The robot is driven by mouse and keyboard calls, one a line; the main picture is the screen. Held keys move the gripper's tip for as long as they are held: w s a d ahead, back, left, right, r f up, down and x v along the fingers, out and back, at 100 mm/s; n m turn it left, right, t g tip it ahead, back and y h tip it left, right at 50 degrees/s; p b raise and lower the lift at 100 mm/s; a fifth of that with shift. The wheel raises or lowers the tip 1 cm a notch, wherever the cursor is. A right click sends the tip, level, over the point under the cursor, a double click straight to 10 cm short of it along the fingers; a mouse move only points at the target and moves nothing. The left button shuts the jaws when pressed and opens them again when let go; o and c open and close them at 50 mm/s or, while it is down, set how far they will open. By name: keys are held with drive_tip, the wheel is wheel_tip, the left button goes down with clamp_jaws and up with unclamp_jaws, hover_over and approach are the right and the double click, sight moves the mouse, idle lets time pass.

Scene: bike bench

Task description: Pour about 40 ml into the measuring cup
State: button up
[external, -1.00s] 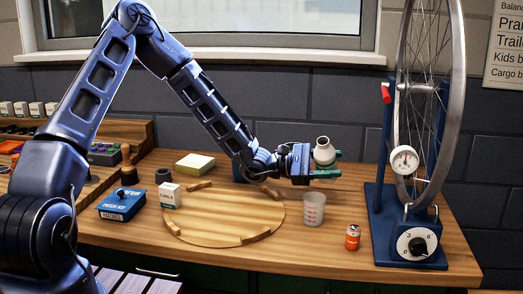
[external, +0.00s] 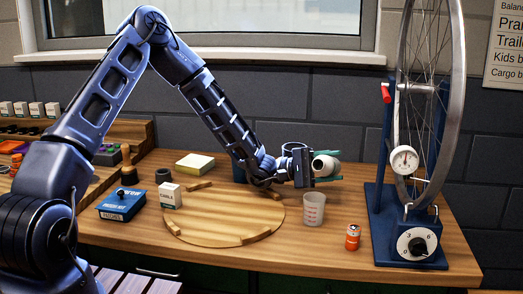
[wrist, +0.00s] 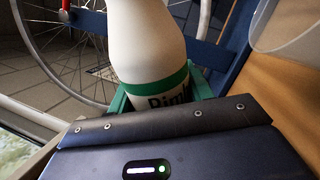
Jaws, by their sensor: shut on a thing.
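My gripper (external: 326,168) is shut on a white bottle (external: 323,165) and holds it above the bench. In the external view the bottle is tipped, with its open mouth turned toward the camera. In the wrist view the bottle (wrist: 148,45) shows a green band and part of a dark label between the green fingers. The clear measuring cup (external: 314,211) with red marks stands upright on the bench, below and slightly left of the bottle mouth. No stream of liquid shows, and I cannot tell the level in the cup.
An orange can (external: 352,237) stands right of the cup. A blue wheel stand (external: 385,225) with a wheel is further right. A round wooden board (external: 215,220), a small white box (external: 170,196) and a blue patch kit box (external: 122,206) are to the left.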

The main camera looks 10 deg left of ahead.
drive_tip(key=shift+f+m, duration=0.15)
drive_tip(key=shift+m, duration=0.55)
drive_tip(key=shift+r+m+g, duration=0.6)
drive_tip(key=shift+r+m, duration=0.1)
drive_tip(key=shift+m, duration=0.5)
drive_tip(key=shift+s+a+f+m+g+y, duration=0.15)
drive_tip(key=shift+m+g, duration=0.35)
drive_tip(key=shift+m, duration=0.75)
drive_tip(key=shift+s+d+m+g+y, duration=0.15)
drive_tip(key=shift+m+g, duration=0.35)
drive_tip(key=shift+m, duration=0.75)
drive_tip(key=shift+w+a, duration=0.15)
drive_tip(key=shift+a, duration=0.05)
drive_tip(key=shift+d+m, duration=0.15)
drive_tip(key=shift+m, duration=0.45)
idle(1.0)
drive_tip(key=shift+w+d+n, duration=0.1)
drive_tip(key=shift+w+n, duration=0.1)
drive_tip(key=shift+n, duration=0.7)
drive_tip(key=n+t, duration=0.1)
drive_tip(key=n, duration=0.3)
drive_tip(key=shift+w+t, duration=0.2)
drive_tip(key=shift+t, duration=0.2)
